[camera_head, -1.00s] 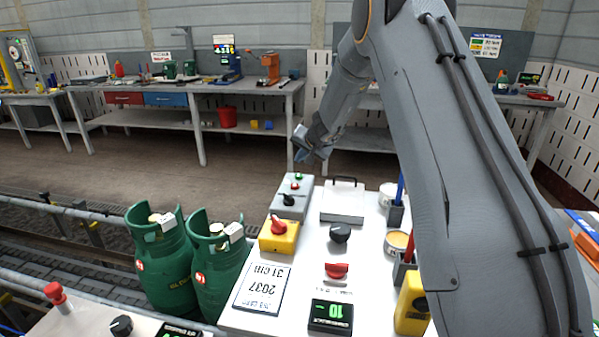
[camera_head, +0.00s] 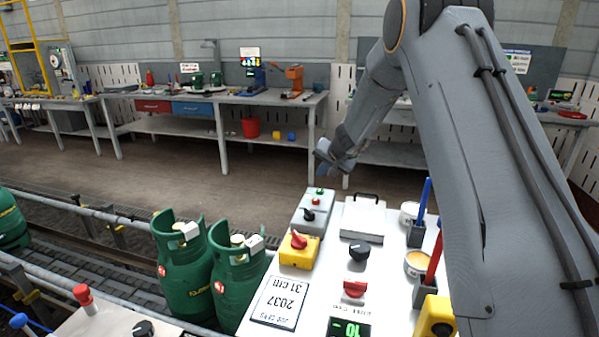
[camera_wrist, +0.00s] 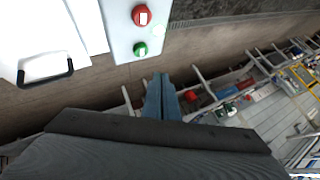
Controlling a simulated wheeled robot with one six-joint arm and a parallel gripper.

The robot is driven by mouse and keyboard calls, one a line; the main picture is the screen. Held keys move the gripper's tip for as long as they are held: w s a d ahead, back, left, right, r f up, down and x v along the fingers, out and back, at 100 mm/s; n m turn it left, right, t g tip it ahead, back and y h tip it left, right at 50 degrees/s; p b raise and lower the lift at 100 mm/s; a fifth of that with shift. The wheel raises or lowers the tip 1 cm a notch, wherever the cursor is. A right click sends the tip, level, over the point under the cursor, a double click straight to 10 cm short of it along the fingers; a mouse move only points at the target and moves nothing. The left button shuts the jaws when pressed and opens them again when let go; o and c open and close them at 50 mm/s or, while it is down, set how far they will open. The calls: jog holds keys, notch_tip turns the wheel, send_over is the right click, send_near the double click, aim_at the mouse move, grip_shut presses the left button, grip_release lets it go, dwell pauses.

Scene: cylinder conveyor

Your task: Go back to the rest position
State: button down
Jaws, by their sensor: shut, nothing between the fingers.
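My gripper (camera_head: 329,155) hangs in the air above the far end of the white control table (camera_head: 318,255), beyond the grey button box. In the wrist view my gripper (camera_wrist: 161,78) shows its two blue-grey fingers close together, with nothing held. The grey button box (camera_head: 312,214), with a red and a green button, is below it and apart from it. It also shows at the top of the wrist view (camera_wrist: 126,45).
Green gas cylinders (camera_head: 184,268) stand on the conveyor (camera_head: 100,262) left of the table. Workbenches (camera_head: 225,97) line the back wall. The floor between is clear.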

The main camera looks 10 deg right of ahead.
jog(key=s+f+n+g+h, duration=0.1)
jog(key=s+n+g, duration=0.5)
jog(key=s, duration=4.3)
jog(key=shift+d+f+g+h, duration=0.2)
jog(key=shift+f+g+h, duration=0.3)
jog(key=shift+g, duration=0.4)
jog(key=shift+r, duration=0.1)
